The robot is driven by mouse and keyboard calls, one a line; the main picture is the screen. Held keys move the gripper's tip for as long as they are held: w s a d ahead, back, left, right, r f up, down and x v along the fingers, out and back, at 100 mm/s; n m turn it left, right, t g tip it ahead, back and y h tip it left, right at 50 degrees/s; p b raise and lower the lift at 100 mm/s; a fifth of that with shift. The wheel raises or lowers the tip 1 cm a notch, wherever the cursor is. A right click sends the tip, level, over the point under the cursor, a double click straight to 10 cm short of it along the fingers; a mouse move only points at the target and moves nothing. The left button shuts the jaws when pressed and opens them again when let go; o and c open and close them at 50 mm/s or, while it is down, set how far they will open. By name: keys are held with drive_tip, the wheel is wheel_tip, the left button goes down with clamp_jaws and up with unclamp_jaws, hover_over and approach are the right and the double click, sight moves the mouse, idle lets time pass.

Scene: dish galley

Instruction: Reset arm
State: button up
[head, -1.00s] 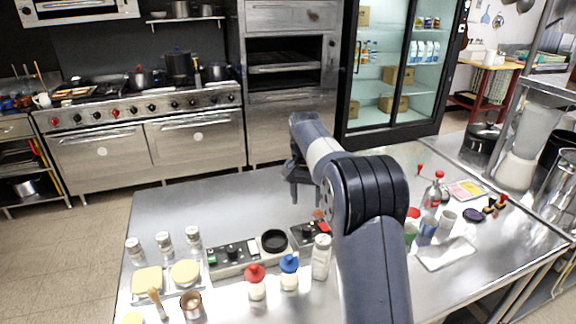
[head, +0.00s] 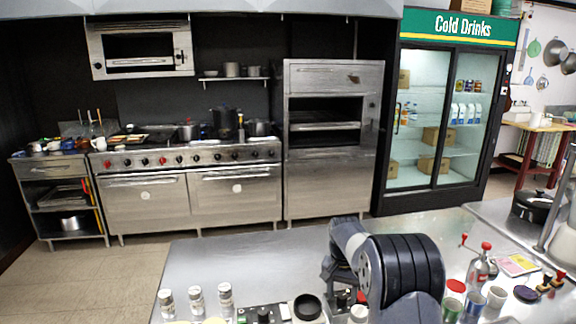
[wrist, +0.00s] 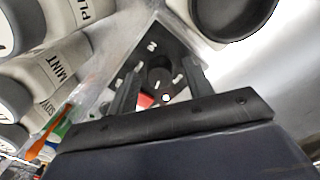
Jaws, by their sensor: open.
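My gripper (wrist: 160,75) is open in the wrist view, with its two dark fingers apart and nothing held between them. Beyond the fingers is a dark box with a black knob (wrist: 160,77) and a red part. In the head view my gripper (head: 331,272) hangs low over the steel counter (head: 220,258), partly hidden by my arm. I cannot tell the exact gap between the fingers and the box.
Labelled white bottles (wrist: 62,62) crowd the wrist view's left side. Shakers (head: 196,298) stand further left. A red-capped bottle (head: 482,264) and cups (head: 496,297) stand right. The counter's back left is clear.

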sight(342, 297)
drive_tip(key=shift+r, duration=0.25)
wheel_tip(342, 297, up, 10)
wheel_tip(342, 297, down, 11)
drive_tip(key=shift+r, duration=0.15)
drive_tip(key=n+b, duration=0.1)
drive_tip(key=n, duration=0.5)
drive_tip(key=n+b, duration=0.2)
drive_tip(key=n, duration=0.5)
drive_tip(key=shift+d+t, duration=0.1)
drive_tip(key=shift+t, duration=0.2)
wheel_tip(342, 297, up, 9)
drive_tip(key=shift+s+n, duration=0.2)
drive_tip(key=shift+n, duration=0.1)
drive_tip(key=shift+r, duration=0.1)
